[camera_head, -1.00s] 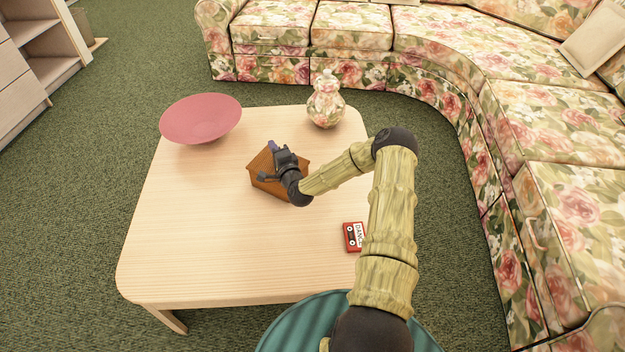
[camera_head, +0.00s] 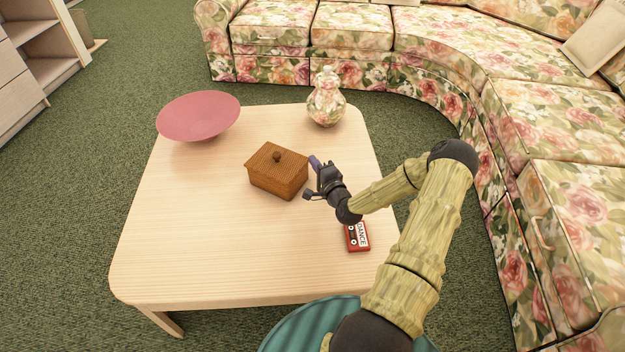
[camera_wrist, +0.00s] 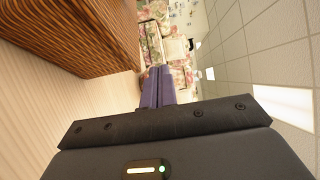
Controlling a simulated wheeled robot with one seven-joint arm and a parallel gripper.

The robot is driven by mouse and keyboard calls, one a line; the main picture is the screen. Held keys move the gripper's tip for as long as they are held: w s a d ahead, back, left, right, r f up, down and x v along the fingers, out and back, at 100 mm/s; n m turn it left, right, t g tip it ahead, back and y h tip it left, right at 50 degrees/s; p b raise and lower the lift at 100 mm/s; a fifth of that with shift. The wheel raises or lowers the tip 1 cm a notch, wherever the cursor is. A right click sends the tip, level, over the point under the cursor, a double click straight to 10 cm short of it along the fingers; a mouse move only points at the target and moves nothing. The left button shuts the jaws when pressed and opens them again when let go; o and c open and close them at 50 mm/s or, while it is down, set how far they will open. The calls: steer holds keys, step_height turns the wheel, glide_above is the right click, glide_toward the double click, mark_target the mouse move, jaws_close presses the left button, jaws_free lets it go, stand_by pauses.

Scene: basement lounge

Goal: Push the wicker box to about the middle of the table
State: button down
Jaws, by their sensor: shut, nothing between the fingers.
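The wicker box (camera_head: 277,172) is brown with a lidded top and a round knob. It stands upright near the middle of the light wooden table (camera_head: 200,250). My gripper (camera_head: 315,162) is shut and empty, just right of the box, with its purple fingertips close to the box's right side. I cannot tell for sure whether they touch. In the wrist view the wicker box (camera_wrist: 85,35) fills the upper left, and the shut purple fingers (camera_wrist: 158,88) lie beside it with a gap visible.
A pink bowl (camera_head: 198,116) stands at the table's back left. A floral lidded jar (camera_head: 326,98) stands at the back right. A red cassette (camera_head: 357,237) lies near the right edge, just below my wrist. The front left of the table is clear. A floral sofa (camera_head: 420,60) curves behind and right.

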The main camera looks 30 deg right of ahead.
mark_target(307, 168)
step_height(307, 168, down, 6)
steer(key=shift+f+b, duration=0.15)
steer(key=shift+b, duration=0.9)
steer(key=shift+w+a+f, duration=0.1)
steer(key=shift+a+f, duration=0.05)
steer(key=shift+f, duration=0.05)
steer(key=shift+w+a+r, duration=0.15)
steer(key=shift+w+a, duration=0.05)
steer(key=shift+w, duration=0.05)
